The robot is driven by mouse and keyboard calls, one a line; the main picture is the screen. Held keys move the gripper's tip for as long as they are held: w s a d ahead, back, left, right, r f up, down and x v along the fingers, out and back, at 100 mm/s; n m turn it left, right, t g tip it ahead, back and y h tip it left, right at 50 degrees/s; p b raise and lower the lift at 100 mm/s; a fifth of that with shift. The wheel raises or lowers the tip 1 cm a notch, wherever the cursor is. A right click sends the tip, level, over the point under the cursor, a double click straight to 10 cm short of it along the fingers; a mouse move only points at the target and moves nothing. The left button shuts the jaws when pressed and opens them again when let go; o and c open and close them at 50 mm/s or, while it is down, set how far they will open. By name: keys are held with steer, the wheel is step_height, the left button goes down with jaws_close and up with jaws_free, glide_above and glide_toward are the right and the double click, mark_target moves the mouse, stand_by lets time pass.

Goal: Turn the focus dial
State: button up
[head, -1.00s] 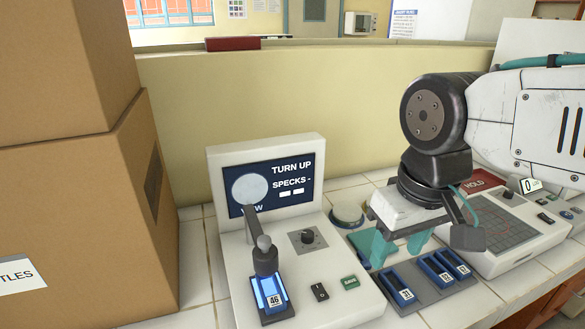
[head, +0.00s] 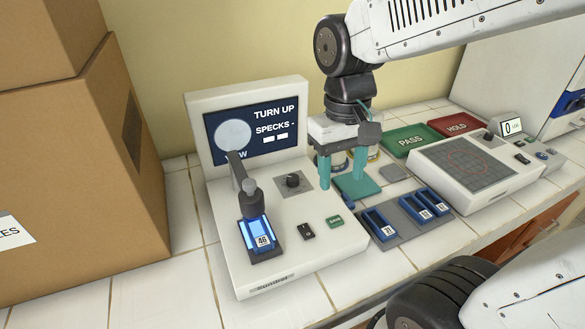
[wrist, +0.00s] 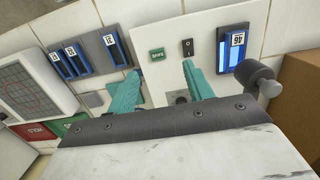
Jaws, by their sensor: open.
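The focus dial (head: 293,180) is a small black knob on a grey square plate on the white microscope unit (head: 225,205). The unit's screen (head: 240,133) reads "TURN UP" and "SPECKS -". My gripper (head: 341,184) is open and empty, its teal fingers pointing down just right of the dial, apart from it. In the wrist view my gripper's fingers (wrist: 157,82) are spread, and the dial plate (wrist: 181,97) shows only in part by the right finger, mostly hidden by the gripper body.
A blue slide holder labelled 46 (head: 262,236) sits lit under the eyepiece arm (head: 243,180). A black switch (head: 307,231) and green button (head: 334,221) are in front. A grey rack (head: 404,234) holds several blue holders at right. Cardboard boxes (head: 85,190) stand left.

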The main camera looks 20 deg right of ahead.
steer(key=m, duration=0.2)
glide_above(293, 177)
steer(key=s, duration=0.3)
step_height(293, 177, down, 6)
steer(key=w, duration=0.2)
steer(key=w+t, duration=0.1)
steer(key=shift+w+r+m, duration=0.1)
steer(key=shift+r+m, duration=0.2)
steer(key=shift+r, duration=0.05)
step_height(293, 177, down, 8)
steer(key=shift+r, duration=0.15)
steer(key=shift+c, duration=0.2)
steer(key=c, duration=0.9)
